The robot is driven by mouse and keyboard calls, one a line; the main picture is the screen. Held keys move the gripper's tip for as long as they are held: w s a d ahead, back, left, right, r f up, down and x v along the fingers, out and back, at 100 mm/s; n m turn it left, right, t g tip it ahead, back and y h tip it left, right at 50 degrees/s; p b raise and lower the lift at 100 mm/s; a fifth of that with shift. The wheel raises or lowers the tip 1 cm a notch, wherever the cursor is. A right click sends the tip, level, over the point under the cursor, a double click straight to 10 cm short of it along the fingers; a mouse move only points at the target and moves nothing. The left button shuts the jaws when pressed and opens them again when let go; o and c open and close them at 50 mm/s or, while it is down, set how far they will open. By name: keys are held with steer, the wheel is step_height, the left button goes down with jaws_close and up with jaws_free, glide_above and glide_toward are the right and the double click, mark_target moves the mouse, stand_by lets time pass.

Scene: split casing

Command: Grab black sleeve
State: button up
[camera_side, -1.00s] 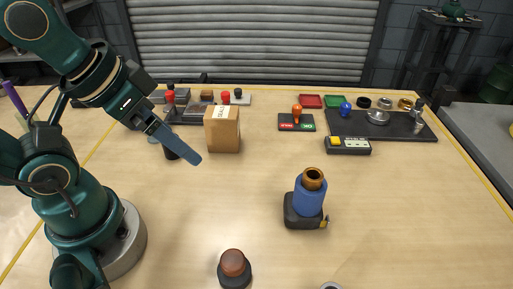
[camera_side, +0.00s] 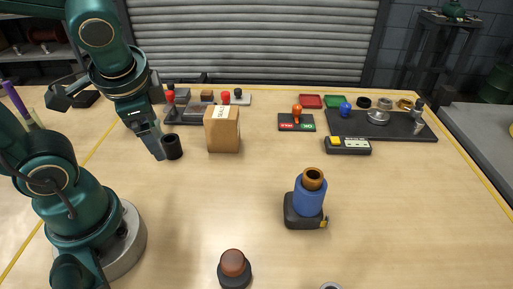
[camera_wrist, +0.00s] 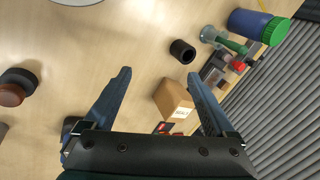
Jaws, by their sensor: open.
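The black sleeve (camera_side: 172,147) is a short dark hollow cylinder standing upright on the table, left of the cardboard box in the side view. In the wrist view the sleeve (camera_wrist: 182,51) shows its open end, ahead of the fingertips and toward the right finger's side. My gripper (camera_side: 160,155) is just left of the sleeve in the side view, with its finger overlapping close to it; I cannot tell whether they touch there. In the wrist view my gripper (camera_wrist: 160,72) has its two fingers wide apart with nothing held between them.
A cardboard box (camera_side: 222,130) stands right of the sleeve. A dark rack with red knobs (camera_side: 185,115) lies behind. A blue cylinder with a brown ring (camera_side: 309,197) stands in a black fixture at centre right.

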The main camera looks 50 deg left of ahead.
mark_target(175, 146)
steer(key=w+a+f+m+y, duration=0.2)
steer(key=m, duration=0.2)
steer(key=w+a+f+m+g+y, duration=0.1)
steer(key=w+a+f+m+y, duration=0.1)
steer(key=f+m+y, duration=0.1)
steer(key=w+a+f+m+y, duration=0.2)
steer(key=m+y, duration=0.1)
steer(key=m, duration=0.2)
steer(key=shift+w+a+f+g, duration=0.1)
steer(key=shift+a+f+g, duration=0.1)
steer(key=shift+f+g, duration=0.15)
steer(key=f+m, duration=0.1)
steer(key=f+m+y, duration=0.1)
steer(key=f, duration=0.1)
steer(key=shift+d, duration=0.2)
steer(key=shift+s+f+m, duration=0.3)
steer(key=shift+f+m, duration=0.1)
steer(key=shift+x, duration=2.45)
steer(key=shift+w, duration=0.1)
